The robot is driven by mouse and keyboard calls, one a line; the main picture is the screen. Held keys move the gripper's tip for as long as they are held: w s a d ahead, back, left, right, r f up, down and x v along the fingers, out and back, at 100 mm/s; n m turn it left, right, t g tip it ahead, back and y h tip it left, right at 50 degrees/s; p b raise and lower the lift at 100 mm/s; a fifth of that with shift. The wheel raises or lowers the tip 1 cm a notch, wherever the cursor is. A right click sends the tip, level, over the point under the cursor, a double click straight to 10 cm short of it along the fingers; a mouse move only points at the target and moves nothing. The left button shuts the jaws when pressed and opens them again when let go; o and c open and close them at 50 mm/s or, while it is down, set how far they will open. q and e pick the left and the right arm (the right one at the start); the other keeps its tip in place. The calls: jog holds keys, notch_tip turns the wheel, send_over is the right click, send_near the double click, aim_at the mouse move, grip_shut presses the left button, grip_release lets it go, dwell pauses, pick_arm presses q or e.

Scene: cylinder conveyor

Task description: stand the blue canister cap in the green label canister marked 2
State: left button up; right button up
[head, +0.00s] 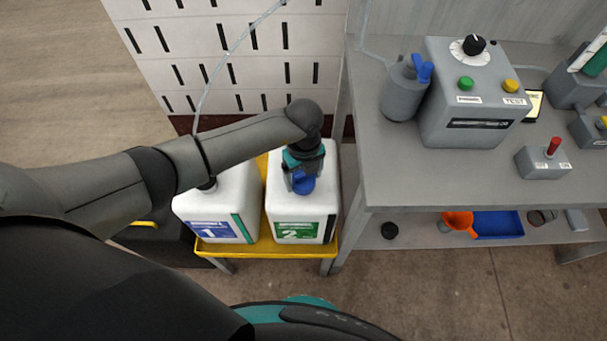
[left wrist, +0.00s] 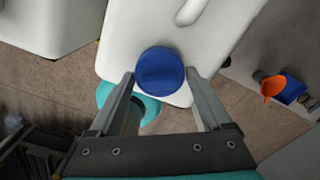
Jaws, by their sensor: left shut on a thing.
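The green label canister marked 2 (head: 292,205) is white and stands upright on the right side of a yellow tray. My left gripper (head: 304,178) reaches over it from above and is shut on the blue canister cap (head: 303,185). In the left wrist view the round blue cap (left wrist: 160,72) sits between the two fingertips (left wrist: 160,78), over the canister's white top (left wrist: 150,30) near one edge. I cannot tell whether the cap touches the canister. The canister's opening is hidden in both views. My right gripper is not in view.
A white canister marked 1 (head: 220,202) with a blue label and a tube stands left in the yellow tray (head: 262,246). A grey bench (head: 400,170) on the right holds a control box (head: 470,95) and a grey jug (head: 403,95). An orange funnel (head: 459,222) lies below.

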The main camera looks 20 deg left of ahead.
aim_at(304, 176)
pick_arm(q)
jog(key=shift+f, duration=0.1)
dwell(0.7)
jog(key=o, duration=1.3)
notch_tip(304, 176, up, 15)
jog(key=p, duration=0.3)
jog(key=shift+p, duration=0.35)
